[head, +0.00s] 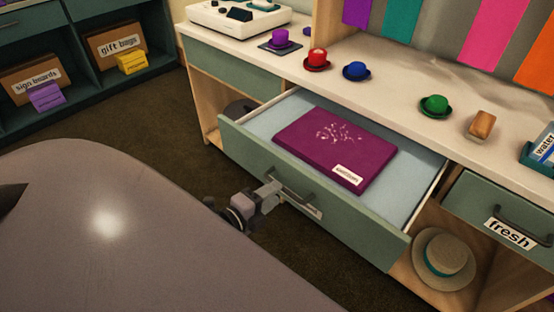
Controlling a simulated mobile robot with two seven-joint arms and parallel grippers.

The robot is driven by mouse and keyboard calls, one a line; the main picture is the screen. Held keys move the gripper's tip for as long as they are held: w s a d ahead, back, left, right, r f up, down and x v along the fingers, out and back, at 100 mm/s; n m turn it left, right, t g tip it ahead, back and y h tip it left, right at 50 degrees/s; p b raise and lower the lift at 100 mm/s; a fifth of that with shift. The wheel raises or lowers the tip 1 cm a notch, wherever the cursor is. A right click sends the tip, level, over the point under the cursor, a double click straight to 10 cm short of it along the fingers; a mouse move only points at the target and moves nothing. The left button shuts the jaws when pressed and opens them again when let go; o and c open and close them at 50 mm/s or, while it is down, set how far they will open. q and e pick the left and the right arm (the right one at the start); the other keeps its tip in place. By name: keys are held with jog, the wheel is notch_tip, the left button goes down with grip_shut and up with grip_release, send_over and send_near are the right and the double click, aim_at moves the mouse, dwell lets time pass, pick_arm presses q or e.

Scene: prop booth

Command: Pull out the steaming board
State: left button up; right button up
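A wide green drawer (239,143) stands pulled out from the counter, with a pale blue inside. A flat purple board-like item (325,140) with pale specks and a small white label lies in it; I cannot read the label surely, so I cannot tell if it is the steaming board. My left gripper (279,187) is at the dark handle (301,192) on the drawer's front, at or touching its left part. Whether its fingers are closed around the handle is too small to tell. A label plate below the handle is partly hidden. My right gripper is not in view.
On the counter (400,85) stand a purple hat (281,37), red hat (317,59), blue hat (356,71), green hat (435,105) and a brush (482,125). A drawer marked "fresh" (490,200) is shut at right.

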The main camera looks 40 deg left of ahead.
pick_arm(q)
jog(key=shift+v, duration=2.15)
